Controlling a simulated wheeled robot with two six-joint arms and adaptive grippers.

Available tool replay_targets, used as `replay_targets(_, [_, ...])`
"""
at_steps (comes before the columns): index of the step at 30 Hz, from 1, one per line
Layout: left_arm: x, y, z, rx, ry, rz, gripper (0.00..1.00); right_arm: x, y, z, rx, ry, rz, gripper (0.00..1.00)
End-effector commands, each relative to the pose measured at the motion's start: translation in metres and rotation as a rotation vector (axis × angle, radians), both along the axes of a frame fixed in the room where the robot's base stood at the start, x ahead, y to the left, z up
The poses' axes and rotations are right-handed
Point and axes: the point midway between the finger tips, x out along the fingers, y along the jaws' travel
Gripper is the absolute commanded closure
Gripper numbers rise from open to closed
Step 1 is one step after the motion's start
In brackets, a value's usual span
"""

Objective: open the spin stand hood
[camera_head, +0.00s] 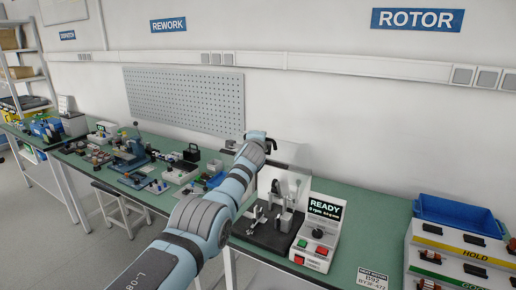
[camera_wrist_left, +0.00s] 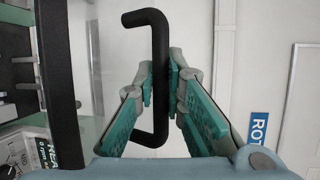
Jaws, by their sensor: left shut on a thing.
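The spin stand (camera_head: 262,232) sits on the green bench, with a black base and metal fixtures. Its clear hood (camera_head: 293,154) shows as a pale see-through panel above the stand; how far it is open I cannot tell. My left gripper (camera_head: 268,139) is at the top of the hood, with my arm covering part of the stand's left side. In the left wrist view, my left gripper (camera_wrist_left: 166,75) is shut on the black bar handle (camera_wrist_left: 157,118), one teal-padded finger on each side. My right gripper is in neither view.
A control box (camera_head: 318,236) reading READY stands right of the stand. A blue bin (camera_head: 458,212) and a HOLD rack (camera_head: 460,250) are at the far right. Tools and fixtures crowd the left bench. A pegboard (camera_head: 185,103) hangs behind.

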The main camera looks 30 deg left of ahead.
Motion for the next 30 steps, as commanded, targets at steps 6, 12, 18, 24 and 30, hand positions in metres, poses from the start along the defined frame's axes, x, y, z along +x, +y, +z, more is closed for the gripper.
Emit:
replay_targets(6, [0.0001,-0.0024,0.0082,-0.001,0.048,-0.006,1.00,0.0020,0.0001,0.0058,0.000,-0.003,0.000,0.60])
replay_targets(12, [0.0008,-0.0055,0.0093,-0.001,0.054,-0.012,1.00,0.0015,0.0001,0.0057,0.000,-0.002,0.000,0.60])
replay_targets(18, [0.0009,-0.0056,0.0087,-0.001,0.054,-0.012,1.00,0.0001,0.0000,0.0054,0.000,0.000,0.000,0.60])
replay_targets(24, [0.0008,-0.0053,0.0082,0.000,0.054,-0.013,0.80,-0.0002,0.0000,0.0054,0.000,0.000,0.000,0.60])
replay_targets(30, [0.0005,-0.0046,0.0080,0.000,0.054,-0.011,0.80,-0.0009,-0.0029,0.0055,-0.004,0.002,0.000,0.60])
